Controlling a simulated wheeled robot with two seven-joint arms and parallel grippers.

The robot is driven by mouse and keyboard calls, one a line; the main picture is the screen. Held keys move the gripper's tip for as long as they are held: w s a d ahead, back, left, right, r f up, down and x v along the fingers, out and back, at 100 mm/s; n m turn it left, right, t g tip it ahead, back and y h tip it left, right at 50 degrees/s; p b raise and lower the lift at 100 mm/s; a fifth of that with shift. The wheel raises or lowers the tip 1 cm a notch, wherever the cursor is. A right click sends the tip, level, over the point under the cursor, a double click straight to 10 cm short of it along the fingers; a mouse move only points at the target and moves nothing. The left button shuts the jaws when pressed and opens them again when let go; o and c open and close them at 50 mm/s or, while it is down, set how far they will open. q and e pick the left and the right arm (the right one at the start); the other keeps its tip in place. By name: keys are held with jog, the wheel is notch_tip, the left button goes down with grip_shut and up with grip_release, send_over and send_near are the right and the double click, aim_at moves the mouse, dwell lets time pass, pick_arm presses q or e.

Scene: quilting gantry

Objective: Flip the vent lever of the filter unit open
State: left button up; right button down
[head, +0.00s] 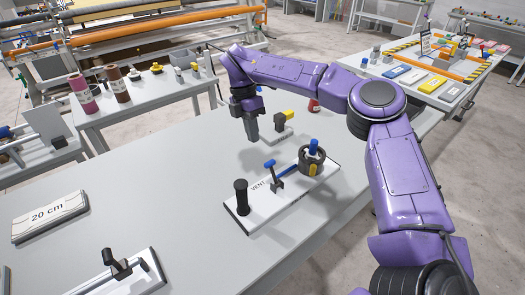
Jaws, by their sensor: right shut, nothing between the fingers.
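The filter unit is a white base plate (265,212) lettered VENT on the table in the middle of the head view. It carries a black upright post (241,196) at its left end and a dark round housing with a blue top (313,148) at its right end. Between them the vent lever (275,176) stands up with a blue tip, beside a blue strip on the plate. My right gripper (252,140) is shut and empty, pointing down above the table behind the unit, apart from the lever. My left gripper is not in view.
A small fixture with a yellow part (285,116) stands just behind the unit, near my right gripper. A white "20 cm" block (50,215) lies at left. Another board with a black handle (118,263) is at the front. The table's left-middle is clear.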

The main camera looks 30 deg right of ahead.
aim_at(273, 173)
jog(key=s+f+p, duration=0.1)
jog(key=s+f, duration=0.2)
jog(key=s, duration=0.2)
jog(key=shift+f+p, duration=0.35)
jog(key=shift+f, duration=0.05)
jog(key=shift+w+d, duration=0.1)
jog(key=shift+w, duration=0.05)
